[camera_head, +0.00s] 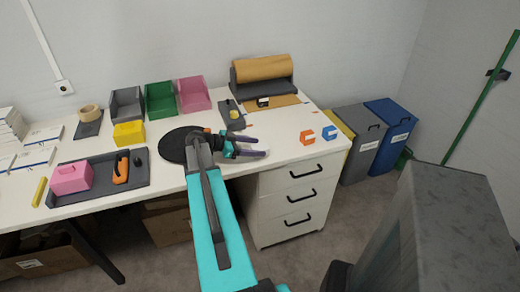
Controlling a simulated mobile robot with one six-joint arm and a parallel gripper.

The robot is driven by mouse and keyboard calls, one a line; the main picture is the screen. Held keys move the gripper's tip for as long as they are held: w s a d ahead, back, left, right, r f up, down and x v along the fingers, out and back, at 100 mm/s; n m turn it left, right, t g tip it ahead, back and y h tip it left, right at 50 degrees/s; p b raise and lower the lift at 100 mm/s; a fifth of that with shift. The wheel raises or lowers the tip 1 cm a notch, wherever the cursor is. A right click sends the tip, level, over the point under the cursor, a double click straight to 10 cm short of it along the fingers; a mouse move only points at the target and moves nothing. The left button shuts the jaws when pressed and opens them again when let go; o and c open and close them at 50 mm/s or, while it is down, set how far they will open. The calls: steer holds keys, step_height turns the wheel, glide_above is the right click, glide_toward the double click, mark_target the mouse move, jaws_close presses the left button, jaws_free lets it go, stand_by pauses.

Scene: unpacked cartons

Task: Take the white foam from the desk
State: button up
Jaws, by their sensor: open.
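The white desk (285,146) runs across the view, with a drawer unit under its right part. My gripper (261,147) is low over the right part of the desk, its two fingers pointing right and apart. I see nothing clearly held between them. I cannot clearly make out a white foam piece; against the white desktop it may blend in or be hidden by my arm. Whether the fingers touch the desktop I cannot tell.
A round black disc (173,146) lies left of my wrist. Orange (307,137) and blue (329,133) C-shaped pieces lie right of my gripper. Behind stand a brown paper roll (262,68) and coloured bins (160,98). A grey tray (137,184) lies left.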

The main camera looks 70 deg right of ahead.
steer(key=shift+x, duration=1.3)
steer(key=c, duration=1.1)
